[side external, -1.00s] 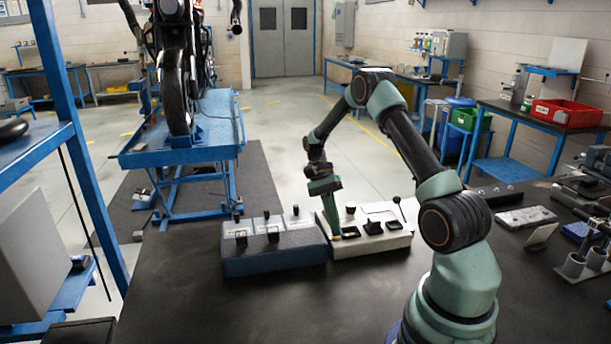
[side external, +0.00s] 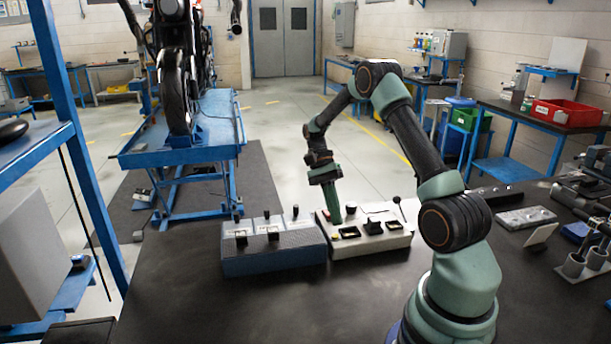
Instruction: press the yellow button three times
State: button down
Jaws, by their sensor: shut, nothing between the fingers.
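A white control box (side external: 372,244) sits on the dark bench in front of my arm. On its top left is a small dark square control with a yellowish face (side external: 349,232), which looks like the yellow button; it is too small to be sure. My gripper (side external: 336,221) is shut and empty and points down. Its tip is just behind and to the left of that control in the picture. I cannot tell whether the tip touches the box or hovers over it.
The box also carries black knobs (side external: 373,227) and a small lever (side external: 399,205). A blue-grey control box (side external: 275,255) stands close on the left. A grey plate (side external: 526,218) and a twin-cup holder (side external: 585,262) lie to the right. The front of the bench is clear.

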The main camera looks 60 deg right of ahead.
aim_at(334, 233)
jog(key=shift+r, duration=1.65)
dwell(1.3)
notch_tip(334, 233, up, 4)
jog(key=shift+f, duration=0.1)
jog(key=shift+f, duration=0.1)
jog(key=shift+f, duration=4.3)
jog(key=shift+f, duration=0.1)
jog(key=shift+f, duration=0.35)
